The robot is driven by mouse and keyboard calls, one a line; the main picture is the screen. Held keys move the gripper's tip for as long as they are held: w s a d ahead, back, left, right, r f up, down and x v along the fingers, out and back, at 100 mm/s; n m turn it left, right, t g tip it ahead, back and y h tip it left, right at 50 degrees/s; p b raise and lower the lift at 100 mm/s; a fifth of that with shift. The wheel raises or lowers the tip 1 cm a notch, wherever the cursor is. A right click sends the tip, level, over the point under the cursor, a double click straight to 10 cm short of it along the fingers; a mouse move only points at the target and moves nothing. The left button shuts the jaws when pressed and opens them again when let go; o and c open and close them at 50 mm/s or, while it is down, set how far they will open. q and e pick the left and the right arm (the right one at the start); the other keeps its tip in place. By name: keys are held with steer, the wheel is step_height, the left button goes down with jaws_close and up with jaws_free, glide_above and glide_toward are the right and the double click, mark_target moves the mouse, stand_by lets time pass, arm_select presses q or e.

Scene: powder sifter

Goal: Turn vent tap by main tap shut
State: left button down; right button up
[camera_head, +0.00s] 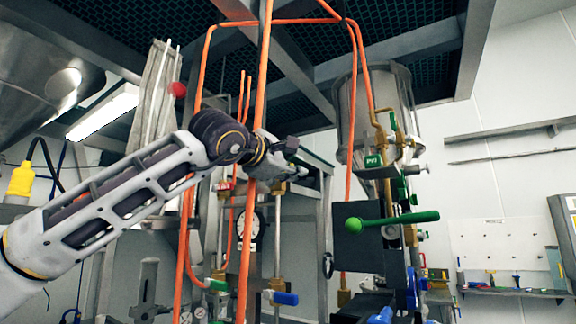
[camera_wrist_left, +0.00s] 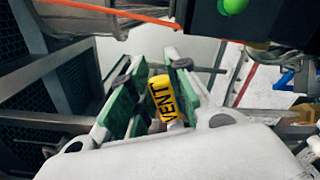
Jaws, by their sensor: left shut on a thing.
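In the left wrist view, a yellow tag or handle lettered VENT (camera_wrist_left: 164,98), which I take for the vent tap, sits between the green-padded fingers of my left gripper (camera_wrist_left: 151,62). The fingers are shut on it. In the head view, my left gripper (camera_head: 288,149) is raised among the orange pipes, and the vent tap is hidden there behind the gripper and wrist. I cannot tell which tap is the main tap. A long green lever (camera_head: 395,219) lies nearly level on a valve to the right of the gripper. My right gripper is not in view.
Orange pipes (camera_head: 263,70) run upright close to my left wrist. A steel vessel (camera_head: 398,92) hangs at the upper right. A pressure gauge (camera_head: 249,225) and blue-handled valves (camera_head: 286,298) stand below. Metal frame beams crowd the gripper's surroundings.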

arm_select(q)
steer(key=f+m, duration=0.2)
steer(key=m, duration=0.1)
steer(key=shift+s+d, duration=0.1)
steer(key=shift+d, duration=0.1)
steer(key=shift+f+m+b, duration=0.3)
steer(key=shift+f+m, duration=0.15)
steer(key=shift+m, duration=0.25)
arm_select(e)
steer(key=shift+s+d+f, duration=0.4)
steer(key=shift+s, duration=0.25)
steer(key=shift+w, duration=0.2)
arm_select(q)
steer(key=c, duration=1.7)
jaws_free()
steer(key=o, duration=0.4)
steer(key=v, duration=1.2)
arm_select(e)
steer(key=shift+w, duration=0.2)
